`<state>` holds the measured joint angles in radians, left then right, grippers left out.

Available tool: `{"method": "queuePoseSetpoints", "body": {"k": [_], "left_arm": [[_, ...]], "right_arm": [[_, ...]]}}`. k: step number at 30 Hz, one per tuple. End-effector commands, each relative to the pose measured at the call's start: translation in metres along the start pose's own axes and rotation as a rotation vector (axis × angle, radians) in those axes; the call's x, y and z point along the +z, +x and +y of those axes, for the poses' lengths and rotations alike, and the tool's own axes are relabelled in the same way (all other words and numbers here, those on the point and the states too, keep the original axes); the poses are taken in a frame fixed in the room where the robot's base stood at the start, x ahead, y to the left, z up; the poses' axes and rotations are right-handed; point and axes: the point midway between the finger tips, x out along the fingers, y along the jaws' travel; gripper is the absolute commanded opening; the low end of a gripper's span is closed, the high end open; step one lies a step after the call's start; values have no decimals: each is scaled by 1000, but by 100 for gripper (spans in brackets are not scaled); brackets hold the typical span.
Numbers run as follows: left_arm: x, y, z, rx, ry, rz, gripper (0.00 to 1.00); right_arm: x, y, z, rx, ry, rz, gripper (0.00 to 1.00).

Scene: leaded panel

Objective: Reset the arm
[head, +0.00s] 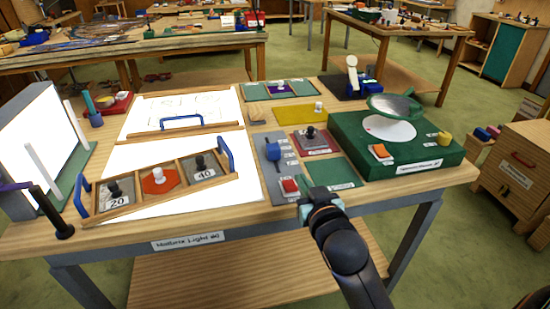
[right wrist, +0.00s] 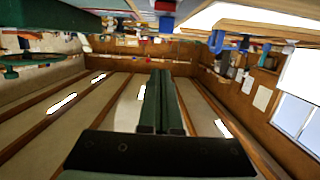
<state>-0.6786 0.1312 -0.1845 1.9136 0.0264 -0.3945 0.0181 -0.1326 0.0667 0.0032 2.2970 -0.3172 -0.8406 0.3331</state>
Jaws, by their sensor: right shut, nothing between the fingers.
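My right arm (head: 350,255) reaches up from the bottom of the head view. Its gripper (head: 318,197) is at the front edge of the workbench, right of the middle, below the green pad. In the right wrist view the two dark green fingers (right wrist: 158,100) lie side by side, shut, with nothing held between them. That view is upside down, with the room's ceiling behind the fingers. My left gripper does not show in either view.
The workbench (head: 225,222) carries a lit white panel with a wooden frame (head: 135,208) holding weights and an orange hexagon. Right of it are a green pad (head: 333,173) and a green box (head: 430,165) with a round lid. A wooden cabinet (head: 515,180) stands right. Green floor is free in front.

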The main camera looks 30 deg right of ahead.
Motion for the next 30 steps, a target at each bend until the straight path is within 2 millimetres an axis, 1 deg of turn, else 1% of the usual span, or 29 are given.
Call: {"method": "queuePoseSetpoints", "body": {"k": [5, 7, 8, 11, 12, 14, 15, 17, 18, 20, 21, 24, 25, 27, 30], "left_arm": [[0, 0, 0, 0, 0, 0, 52], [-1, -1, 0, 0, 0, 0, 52], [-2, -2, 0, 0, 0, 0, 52], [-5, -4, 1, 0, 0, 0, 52], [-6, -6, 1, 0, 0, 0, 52], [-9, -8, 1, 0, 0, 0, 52], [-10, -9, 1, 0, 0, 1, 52], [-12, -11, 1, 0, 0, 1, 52], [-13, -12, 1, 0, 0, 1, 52], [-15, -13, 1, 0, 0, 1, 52], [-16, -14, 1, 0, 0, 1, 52], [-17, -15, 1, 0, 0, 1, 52], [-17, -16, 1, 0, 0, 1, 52], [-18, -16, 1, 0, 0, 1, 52], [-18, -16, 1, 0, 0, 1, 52]], "right_arm": [[2, 0, -1, -3, -2, -3, 0], [12, 0, -4, -17, -13, -24, 0], [21, 0, -7, -29, -21, -40, 0], [67, -6, -23, -96, -66, -121, 0], [92, -12, -30, -130, -86, -164, 0], [133, -26, -41, -187, -113, -231, 0], [160, -37, -48, -225, -128, -275, 0], [198, -57, -56, -275, -144, -337, 0], [220, -71, -61, -307, -150, -375, 0], [250, -93, -65, -345, -157, -425, 0], [267, -107, -68, -368, -160, -454, 0], [298, -135, -70, -406, -162, -508, 0], [304, -141, -71, -414, -161, -519, 0], [313, -152, -72, -427, -160, -537, 0], [318, -156, -72, -432, -160, -544, 0]]}}
